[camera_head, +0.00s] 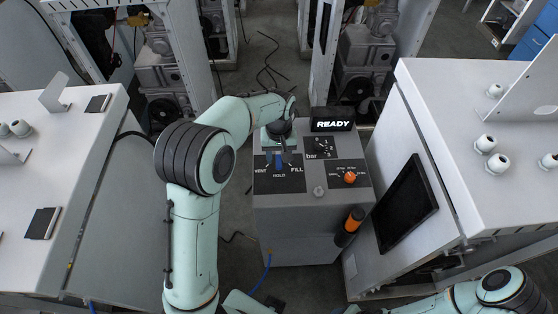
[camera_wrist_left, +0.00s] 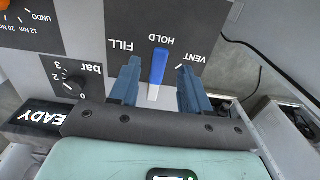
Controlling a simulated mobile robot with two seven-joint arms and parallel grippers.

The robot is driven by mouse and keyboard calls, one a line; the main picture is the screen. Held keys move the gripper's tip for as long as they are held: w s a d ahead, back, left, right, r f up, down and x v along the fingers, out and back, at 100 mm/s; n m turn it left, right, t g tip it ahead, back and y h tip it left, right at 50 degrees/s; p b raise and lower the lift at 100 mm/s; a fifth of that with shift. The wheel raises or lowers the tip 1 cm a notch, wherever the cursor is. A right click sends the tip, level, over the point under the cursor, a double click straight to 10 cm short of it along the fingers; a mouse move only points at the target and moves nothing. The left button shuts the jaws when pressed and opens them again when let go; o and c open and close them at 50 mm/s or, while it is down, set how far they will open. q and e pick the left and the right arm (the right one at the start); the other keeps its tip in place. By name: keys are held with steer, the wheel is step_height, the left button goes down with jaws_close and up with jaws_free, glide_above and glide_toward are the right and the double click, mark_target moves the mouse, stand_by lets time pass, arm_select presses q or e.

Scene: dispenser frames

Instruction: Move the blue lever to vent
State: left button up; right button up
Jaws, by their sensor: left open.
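The blue lever (camera_wrist_left: 159,66) sits on the dark VENT/HOLD/FILL panel (camera_wrist_left: 205,38) and points at HOLD in the left wrist view, where the labels appear upside down. In the head view the lever (camera_head: 278,163) is partly covered by my left gripper (camera_head: 281,160). My left gripper is open, with one finger on each side of the lever. In the left wrist view, the fingers (camera_wrist_left: 157,72) show gaps to the lever; the finger on the picture's right is on the VENT side. My right gripper is out of view; only part of its arm shows at lower right.
The grey dispenser box (camera_head: 290,225) also carries a READY display (camera_head: 333,125), a bar knob (camera_head: 319,146) and an orange knob (camera_head: 350,177). An orange-and-black cylinder (camera_head: 350,226) is on its front. White cabinets stand left (camera_head: 60,140) and right (camera_head: 440,110).

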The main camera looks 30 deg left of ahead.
mark_target(279, 160)
arm_select(q)
steer(key=shift+f, duration=1.4)
jaws_close()
steer(key=shift+a, duration=0.1)
